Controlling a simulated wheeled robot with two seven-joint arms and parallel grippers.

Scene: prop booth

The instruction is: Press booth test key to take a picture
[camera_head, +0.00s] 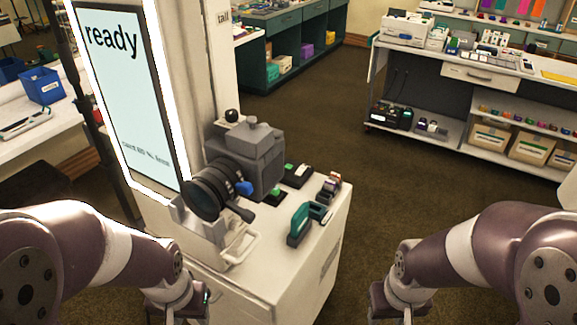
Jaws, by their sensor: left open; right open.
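The booth (233,285) is a white cabinet with a lit screen (125,90) that reads "ready". A grey camera (258,155) with a black lens stands on its top. Small devices sit right of the camera: a black box with a green top (275,195), a dark box with green and white parts (297,174), and a teal device (299,222). I cannot tell which one is the test key. My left gripper (178,302) is low in front of the booth's left side. My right gripper (385,302) is right of the booth, apart from it. Both are open; their fingertips are partly hidden.
A white workbench (480,72) with bins and boxes stands at the back right. A dark green counter (290,40) is at the back. A table with a blue bin (42,86) is at the left. Brown floor (400,170) is clear right of the booth.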

